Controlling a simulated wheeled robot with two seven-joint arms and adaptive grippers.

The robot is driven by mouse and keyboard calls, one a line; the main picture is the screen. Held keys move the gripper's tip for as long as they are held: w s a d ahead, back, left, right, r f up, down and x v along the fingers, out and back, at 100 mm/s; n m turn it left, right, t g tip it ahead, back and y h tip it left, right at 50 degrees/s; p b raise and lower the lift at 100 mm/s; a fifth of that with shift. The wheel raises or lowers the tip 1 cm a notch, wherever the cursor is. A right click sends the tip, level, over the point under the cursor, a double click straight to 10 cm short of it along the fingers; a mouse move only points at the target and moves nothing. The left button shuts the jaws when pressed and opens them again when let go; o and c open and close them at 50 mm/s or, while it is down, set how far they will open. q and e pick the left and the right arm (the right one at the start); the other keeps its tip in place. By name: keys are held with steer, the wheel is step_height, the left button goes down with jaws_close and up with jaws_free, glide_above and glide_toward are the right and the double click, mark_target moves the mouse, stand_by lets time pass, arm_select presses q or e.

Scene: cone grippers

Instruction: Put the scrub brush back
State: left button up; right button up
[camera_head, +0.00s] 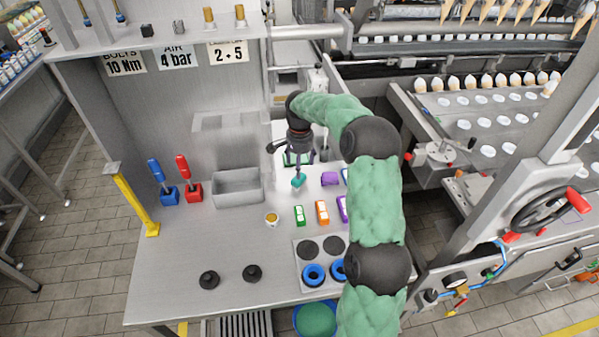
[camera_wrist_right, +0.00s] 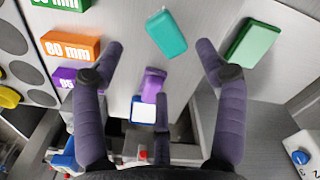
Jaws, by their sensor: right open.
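A small teal block (camera_head: 298,181) lies on the grey bench below my right gripper (camera_head: 299,155). In the right wrist view the teal block (camera_wrist_right: 166,36) appears just beyond the open fingertips, between their lines, with nothing held. A purple block (camera_wrist_right: 153,84) and a green block (camera_wrist_right: 252,45) also show there; the purple one (camera_head: 329,178) sits right of the teal one in the head view. I cannot tell for sure which of these is the scrub brush. My left gripper is not in view.
A grey open bin (camera_head: 238,187) stands left of the teal block. Blue (camera_head: 169,194) and red (camera_head: 194,192) holders with upright handles stand farther left. Labelled blocks, including an orange one (camera_head: 322,212), lie in front.

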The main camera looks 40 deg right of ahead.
steer(key=shift+r, duration=1.65)
steer(key=shift+s+f, duration=0.1)
